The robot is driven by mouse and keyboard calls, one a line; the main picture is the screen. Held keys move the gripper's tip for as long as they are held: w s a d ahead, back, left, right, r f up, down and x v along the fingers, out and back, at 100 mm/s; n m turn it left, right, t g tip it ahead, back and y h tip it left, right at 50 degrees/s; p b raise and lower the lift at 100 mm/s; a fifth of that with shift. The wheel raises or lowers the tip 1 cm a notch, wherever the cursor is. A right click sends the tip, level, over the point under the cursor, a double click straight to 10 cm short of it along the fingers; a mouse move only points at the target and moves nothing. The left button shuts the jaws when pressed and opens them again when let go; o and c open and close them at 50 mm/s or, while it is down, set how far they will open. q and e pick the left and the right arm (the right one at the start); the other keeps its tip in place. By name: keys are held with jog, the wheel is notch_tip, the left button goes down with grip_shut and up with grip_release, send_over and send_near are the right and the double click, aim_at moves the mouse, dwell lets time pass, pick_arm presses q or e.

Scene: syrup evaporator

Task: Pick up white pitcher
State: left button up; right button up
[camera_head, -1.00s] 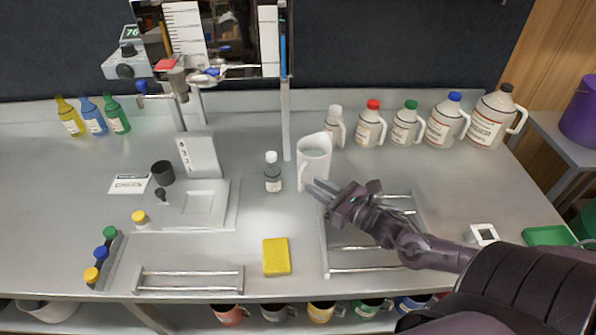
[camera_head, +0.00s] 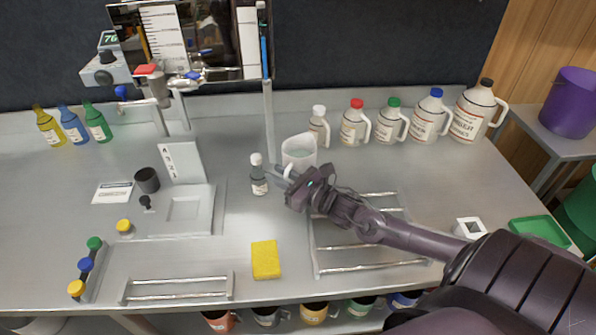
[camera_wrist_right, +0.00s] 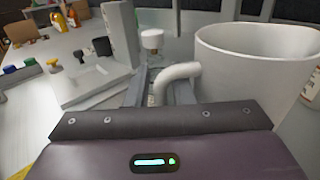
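The white pitcher (camera_head: 299,149) stands upright on the steel counter, with its rim open at the top. In the right wrist view the pitcher (camera_wrist_right: 255,75) fills the right side, and its curved handle (camera_wrist_right: 180,72) reaches left between my fingers. My right gripper (camera_head: 284,175) is at the handle side of the pitcher, in front of its lower part. In the wrist view the right gripper (camera_wrist_right: 160,90) looks open, one finger on each side of the handle; contact cannot be told. My left gripper is not in view.
A small white-capped bottle (camera_head: 259,176) stands close left of my right gripper. Several jugs, including a red-capped one (camera_head: 354,122), line the back right. A wire rack (camera_head: 365,268) lies below my right arm. A yellow sponge (camera_head: 265,260) lies in front, with bare counter around it.

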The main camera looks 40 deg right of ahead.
grip_shut()
dwell(1.3)
jog(key=shift+r, duration=0.15)
